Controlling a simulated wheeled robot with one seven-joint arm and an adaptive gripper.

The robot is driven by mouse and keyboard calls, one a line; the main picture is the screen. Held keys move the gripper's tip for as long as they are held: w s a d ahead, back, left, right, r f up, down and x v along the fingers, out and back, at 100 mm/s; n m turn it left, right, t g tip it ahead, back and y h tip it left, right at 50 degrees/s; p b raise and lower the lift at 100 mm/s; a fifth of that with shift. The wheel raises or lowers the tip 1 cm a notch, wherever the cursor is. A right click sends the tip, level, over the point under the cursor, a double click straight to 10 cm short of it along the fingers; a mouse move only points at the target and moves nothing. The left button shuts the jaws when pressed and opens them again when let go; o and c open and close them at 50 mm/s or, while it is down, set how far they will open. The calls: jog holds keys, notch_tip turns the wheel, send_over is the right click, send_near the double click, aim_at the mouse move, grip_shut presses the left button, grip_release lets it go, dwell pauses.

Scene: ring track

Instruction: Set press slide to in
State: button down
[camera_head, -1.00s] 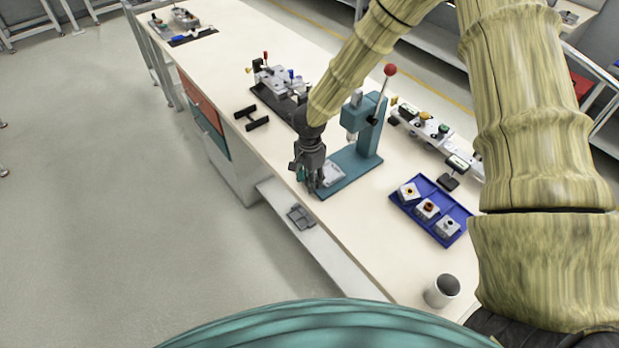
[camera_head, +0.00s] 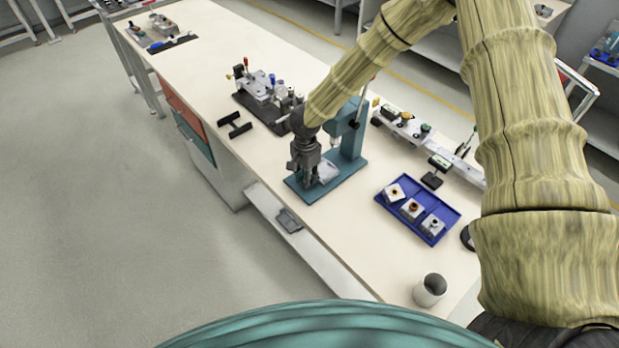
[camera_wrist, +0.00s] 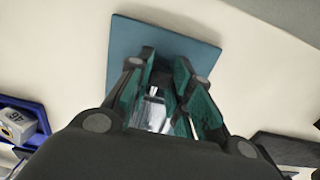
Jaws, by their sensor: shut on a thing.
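The teal press (camera_head: 352,135) stands on the bench, its flat base (camera_head: 346,174) reaching toward the front edge. The press slide (camera_head: 327,171), a light grey plate, lies low on that base. My gripper (camera_head: 312,183) points down at the front end of the slide and is shut on it. In the wrist view, my gripper (camera_wrist: 166,100) has its teal-lined fingers around a small part of the slide (camera_wrist: 155,108), over the blue-teal base (camera_wrist: 200,50). The fingers and gripper body hide most of the slide, so its exact travel is unclear.
A blue tray (camera_head: 408,233) with several block-like parts lies right of the press. A grey mug (camera_head: 430,290) stands nearer me. A dark fixture (camera_head: 262,95) and a black bracket (camera_head: 236,125) are to the left. Bare bench lies between press and mug.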

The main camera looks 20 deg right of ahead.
jog(key=shift+w+a+r, duration=0.1)
jog(key=shift+w+r, duration=0.1)
jog(key=shift+r, duration=0.15)
jog(key=c, duration=1.3)
grip_release()
jog(key=shift+c, duration=0.2)
jog(key=shift+o, duration=0.3)
jog(key=shift+s, duration=0.2)
jog(key=shift+f, duration=0.1)
notch_tip(320, 180, up, 12)
